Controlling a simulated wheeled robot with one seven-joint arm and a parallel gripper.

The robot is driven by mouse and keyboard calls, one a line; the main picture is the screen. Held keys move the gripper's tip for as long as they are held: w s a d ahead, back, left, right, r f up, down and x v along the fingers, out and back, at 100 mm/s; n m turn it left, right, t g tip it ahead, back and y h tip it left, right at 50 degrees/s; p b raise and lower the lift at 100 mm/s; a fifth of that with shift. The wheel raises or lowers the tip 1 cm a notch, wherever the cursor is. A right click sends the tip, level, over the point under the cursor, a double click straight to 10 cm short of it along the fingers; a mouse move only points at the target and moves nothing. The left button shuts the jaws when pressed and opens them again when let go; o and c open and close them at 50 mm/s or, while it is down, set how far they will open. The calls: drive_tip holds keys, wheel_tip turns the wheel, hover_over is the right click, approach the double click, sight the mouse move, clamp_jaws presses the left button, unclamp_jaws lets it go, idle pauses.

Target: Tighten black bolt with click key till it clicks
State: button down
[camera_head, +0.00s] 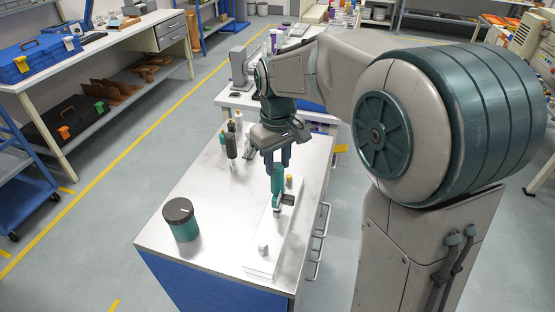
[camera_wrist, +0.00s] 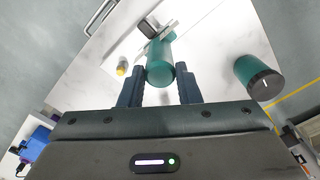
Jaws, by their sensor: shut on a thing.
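My gripper (camera_head: 276,157) is above the white-topped cabinet and is shut on a green cylindrical tool, which I take for the click key (camera_head: 278,182). In the wrist view the key (camera_wrist: 160,62) stands between the two dark fingers of my gripper (camera_wrist: 160,88). In the head view the key is upright. Its lower end meets a small dark block (camera_head: 286,199) on a long white plate (camera_head: 259,266). The black bolt cannot be told apart; the key and block hide that spot. A small yellow-topped piece (camera_head: 289,180) stands behind and to the right of the key.
A green jar with a dark lid (camera_head: 181,220) stands on the left of the cabinet top (camera_head: 215,259). Several bottles or tools, including a dark one (camera_head: 231,146), stand at the back left. A small pale block (camera_head: 263,250) is on the plate's near end. The cabinet top between them is clear.

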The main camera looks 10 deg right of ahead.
drive_tip(key=shift+f+b, duration=0.3)
drive_tip(key=shift+f, duration=0.25)
drive_tip(key=c, duration=2)
unclamp_jaws()
drive_tip(key=shift+r, duration=0.1)
clamp_jaws()
